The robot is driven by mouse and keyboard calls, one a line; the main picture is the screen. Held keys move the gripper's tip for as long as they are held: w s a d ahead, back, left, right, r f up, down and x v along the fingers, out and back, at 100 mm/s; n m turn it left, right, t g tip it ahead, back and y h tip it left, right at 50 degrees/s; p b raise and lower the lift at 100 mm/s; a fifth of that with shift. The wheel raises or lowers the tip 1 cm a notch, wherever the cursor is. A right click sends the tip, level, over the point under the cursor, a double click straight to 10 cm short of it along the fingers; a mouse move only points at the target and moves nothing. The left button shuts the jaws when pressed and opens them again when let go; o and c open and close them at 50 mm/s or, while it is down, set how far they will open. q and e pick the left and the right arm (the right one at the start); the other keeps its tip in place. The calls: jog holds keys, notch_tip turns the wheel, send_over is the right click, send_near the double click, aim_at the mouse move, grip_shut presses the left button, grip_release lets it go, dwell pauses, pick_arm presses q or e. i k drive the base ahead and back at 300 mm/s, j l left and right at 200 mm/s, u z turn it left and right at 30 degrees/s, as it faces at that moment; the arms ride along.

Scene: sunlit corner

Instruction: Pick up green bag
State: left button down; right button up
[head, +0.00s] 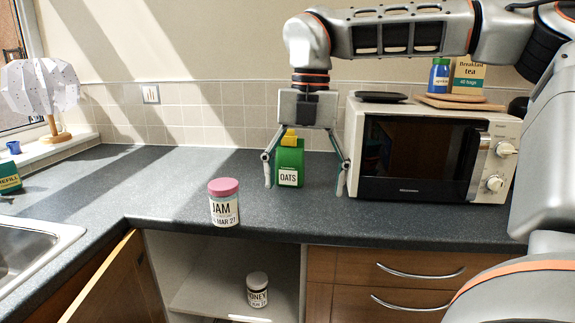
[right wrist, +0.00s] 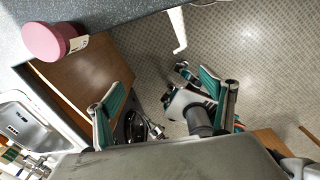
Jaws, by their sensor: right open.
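The green bag (head: 291,163) stands upright on the dark counter, with a yellow clip on top and a white label reading OATS. My right gripper (head: 306,189) points down over it in the head view, its fingers spread wide, open and empty. The bag shows between the fingers, closer to the left one; I cannot tell if it is level with them in depth. The bag does not show in the right wrist view, where my right gripper's fingers (right wrist: 168,100) stand apart. What looks like my left gripper (right wrist: 185,95) shows low over the floor there, its jaws unclear.
A pink-lidded jam jar (head: 224,204) stands near the counter's front edge, left of the bag. A microwave (head: 427,150) stands close on the right. A honey jar (head: 257,289) sits in the open cabinet below. A sink (head: 35,240) lies at the left.

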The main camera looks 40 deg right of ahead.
aim_at(289, 160)
jog(key=i+l, duration=0.45)
jog(key=l, duration=0.15)
jog(key=i+l, duration=0.5)
